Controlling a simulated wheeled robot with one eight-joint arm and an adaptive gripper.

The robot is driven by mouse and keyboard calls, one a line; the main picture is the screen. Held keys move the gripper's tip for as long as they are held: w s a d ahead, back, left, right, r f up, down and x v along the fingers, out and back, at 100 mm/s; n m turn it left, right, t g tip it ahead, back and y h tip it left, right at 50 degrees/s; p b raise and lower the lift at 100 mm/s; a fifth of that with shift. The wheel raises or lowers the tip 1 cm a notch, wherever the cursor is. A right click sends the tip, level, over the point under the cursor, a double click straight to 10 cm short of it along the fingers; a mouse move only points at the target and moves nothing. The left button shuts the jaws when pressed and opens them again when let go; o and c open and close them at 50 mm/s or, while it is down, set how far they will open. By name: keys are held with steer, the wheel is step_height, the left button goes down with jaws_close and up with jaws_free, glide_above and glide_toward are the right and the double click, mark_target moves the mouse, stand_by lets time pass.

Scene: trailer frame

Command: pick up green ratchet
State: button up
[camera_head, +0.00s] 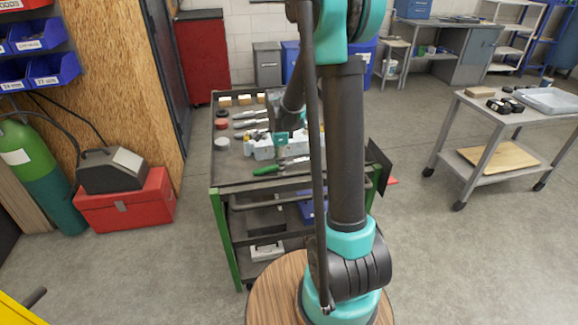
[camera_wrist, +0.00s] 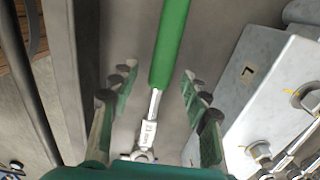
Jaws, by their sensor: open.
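The green ratchet lies on the top tray of the tool trolley; its green handle (camera_head: 267,170) points left in the head view. In the wrist view the green handle (camera_wrist: 172,42) runs up from the middle, and its metal shaft and head (camera_wrist: 150,130) reach down toward my gripper's base. My gripper (camera_wrist: 160,85) is open, with one row of fingers on each side of the ratchet and gaps on both sides. No finger visibly touches it. In the head view my arm partly hides the tray and the gripper's fingers.
A grey metal block holder with bolts or sockets (camera_wrist: 265,90) stands close to the right of my fingers in the wrist view. The tray's raised edge (camera_wrist: 68,70) is on the left. Other tools and red and white rolls (camera_head: 221,124) lie farther back on the trolley.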

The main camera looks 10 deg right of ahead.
steer(key=shift+f, duration=0.45)
jaws_close()
